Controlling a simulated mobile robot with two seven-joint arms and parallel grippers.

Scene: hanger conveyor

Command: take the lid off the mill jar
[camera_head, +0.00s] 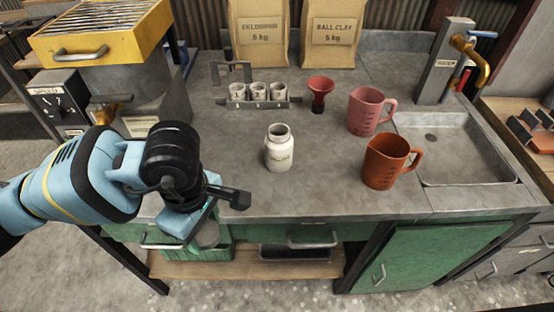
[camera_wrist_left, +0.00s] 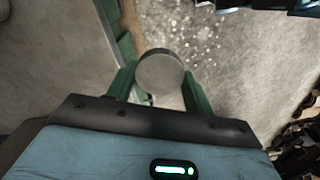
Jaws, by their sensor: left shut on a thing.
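The mill jar (camera_head: 279,150) is a pale jar with a label, upright on the grey counter near its front middle. Its mouth is open and bare. My left gripper (camera_head: 206,238) is in front of the counter's front edge, left of the jar and apart from it. It is shut on the round grey lid (camera_head: 208,234). In the left wrist view the lid (camera_wrist_left: 160,72) sits between the fingers of my left gripper (camera_wrist_left: 159,85), over the floor and the counter edge. My right gripper is in neither view.
A pink jug (camera_head: 366,112) and an orange jug (camera_head: 386,163) stand right of the jar, before the sink (camera_head: 465,160). A red funnel (camera_head: 319,92) and a rack of small cups (camera_head: 258,102) stand behind it.

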